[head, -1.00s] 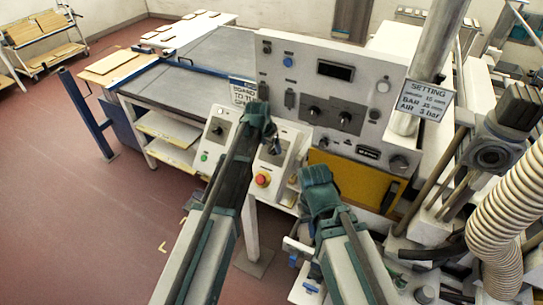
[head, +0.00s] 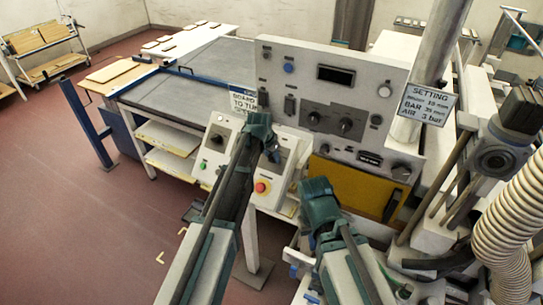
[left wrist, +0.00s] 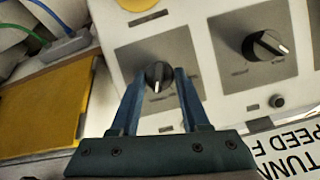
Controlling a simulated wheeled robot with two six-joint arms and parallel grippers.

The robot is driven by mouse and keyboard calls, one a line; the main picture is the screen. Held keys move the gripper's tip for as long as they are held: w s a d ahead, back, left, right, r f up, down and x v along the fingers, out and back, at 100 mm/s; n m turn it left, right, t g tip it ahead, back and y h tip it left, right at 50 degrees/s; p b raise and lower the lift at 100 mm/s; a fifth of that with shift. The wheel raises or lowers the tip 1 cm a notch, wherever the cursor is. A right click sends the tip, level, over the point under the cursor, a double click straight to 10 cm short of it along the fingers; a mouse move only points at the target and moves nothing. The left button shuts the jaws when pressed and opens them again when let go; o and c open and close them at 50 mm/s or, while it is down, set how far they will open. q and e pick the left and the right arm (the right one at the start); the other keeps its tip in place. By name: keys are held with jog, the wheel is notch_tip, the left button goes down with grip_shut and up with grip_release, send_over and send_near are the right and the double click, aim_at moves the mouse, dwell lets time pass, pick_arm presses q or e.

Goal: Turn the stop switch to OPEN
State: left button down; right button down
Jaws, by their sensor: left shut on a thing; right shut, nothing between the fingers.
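The stop switch appears to be the black knob with a white pointer line (left wrist: 158,77) on a grey plate of the white control box (head: 218,160). My left gripper (left wrist: 157,95) is shut on this knob, one finger on each side. In the left wrist view the pointer line points down the picture; the small labels around it are unreadable. In the head view my left gripper (head: 271,152) reaches the right part of the box and mostly hides the knob. My right gripper (head: 318,190) is shut and empty, in front of the yellow panel.
A second knob (left wrist: 265,45) sits beside the held one. A red button on a yellow base (head: 262,187) is close to my left gripper. A tall panel with dials (head: 335,90) stands behind. A ribbed hose (head: 500,215) and machinery crowd the right. The red floor at left is open.

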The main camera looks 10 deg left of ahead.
pick_arm(q)
jog(key=n+h, duration=0.1)
jog(key=n, duration=0.2)
jog(key=shift+a+f, duration=0.1)
jog(key=shift+a, duration=0.05)
jog(key=shift+a+n+h+b, duration=0.15)
jog(key=shift+n+h+b, duration=0.8)
jog(key=shift+n, duration=1.45)
jog(key=shift+h, duration=0.25)
jog(key=shift+c, duration=1.9)
grip_release()
